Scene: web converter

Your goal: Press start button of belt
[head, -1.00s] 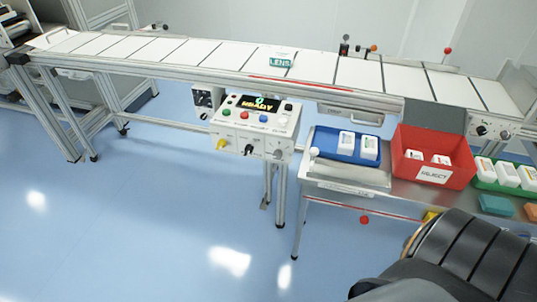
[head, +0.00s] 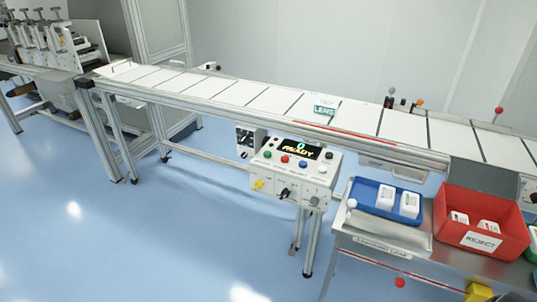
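The belt (head: 262,100) is a long conveyor with white slats running across the view. Its control box (head: 290,180) hangs at the front side below the belt. The box's display (head: 299,149) reads READY with a 0 above it. A row of round buttons sits below the display: a green button (head: 267,154), a red button (head: 284,159), a blue button (head: 303,164) and a white one (head: 321,169). The button labels are too small to read. A box marked LENS (head: 324,107) lies on the belt. Neither of my grippers is in view.
A metal side table (head: 385,240) stands right of the control box, with a blue tray (head: 365,190) holding white containers and a red REJECT bin (head: 475,247). A machine (head: 60,45) stands at the far left. The blue floor (head: 170,240) in front is clear.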

